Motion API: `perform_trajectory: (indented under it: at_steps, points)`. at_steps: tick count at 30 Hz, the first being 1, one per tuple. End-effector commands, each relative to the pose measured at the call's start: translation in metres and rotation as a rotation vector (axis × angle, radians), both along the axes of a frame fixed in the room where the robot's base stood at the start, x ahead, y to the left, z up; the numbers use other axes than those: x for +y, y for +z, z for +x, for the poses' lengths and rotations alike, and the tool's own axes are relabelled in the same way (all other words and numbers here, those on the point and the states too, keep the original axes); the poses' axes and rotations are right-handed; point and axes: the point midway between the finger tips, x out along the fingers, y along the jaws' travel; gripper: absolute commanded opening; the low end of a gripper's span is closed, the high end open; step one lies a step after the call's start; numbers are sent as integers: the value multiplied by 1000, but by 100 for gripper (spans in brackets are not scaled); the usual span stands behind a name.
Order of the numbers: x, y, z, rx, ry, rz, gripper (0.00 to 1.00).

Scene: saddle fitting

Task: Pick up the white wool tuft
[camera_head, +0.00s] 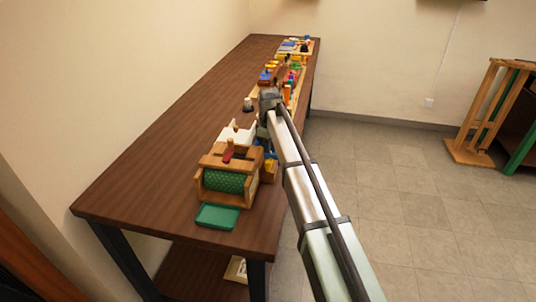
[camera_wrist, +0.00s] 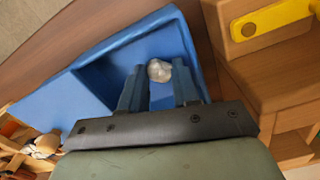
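The white wool tuft (camera_wrist: 159,71) is a small pale ball in the wrist view. It lies in one compartment of a blue bin (camera_wrist: 110,45) with raised walls. My gripper (camera_wrist: 158,78) has two blue fingers, spread apart, one on each side of the tuft. In the head view, my arm hides the tuft and fingertips.
A wooden block with a yellow piece (camera_wrist: 270,17) stands close to the bin's right. In the head view, a wooden frame with a green roller (camera_head: 223,181) and a green tray (camera_head: 217,216) sit at the table's near end. The table's (camera_head: 165,150) left side is clear.

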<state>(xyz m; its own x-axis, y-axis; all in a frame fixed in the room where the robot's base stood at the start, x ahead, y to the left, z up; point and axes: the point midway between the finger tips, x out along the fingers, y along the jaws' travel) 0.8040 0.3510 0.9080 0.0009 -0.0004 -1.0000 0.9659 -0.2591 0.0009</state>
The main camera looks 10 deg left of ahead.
Motion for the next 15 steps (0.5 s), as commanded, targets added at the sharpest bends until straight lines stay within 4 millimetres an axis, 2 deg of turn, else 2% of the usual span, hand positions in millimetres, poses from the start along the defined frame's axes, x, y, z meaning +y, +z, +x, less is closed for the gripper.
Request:
perform_trajectory:
  at_steps: [1,9,15]
  points:
    - [0,0,0,0,0,0,25]
    - [0,0,0,0,0,0,1]
    - [0,1,0,0,0,0,1]
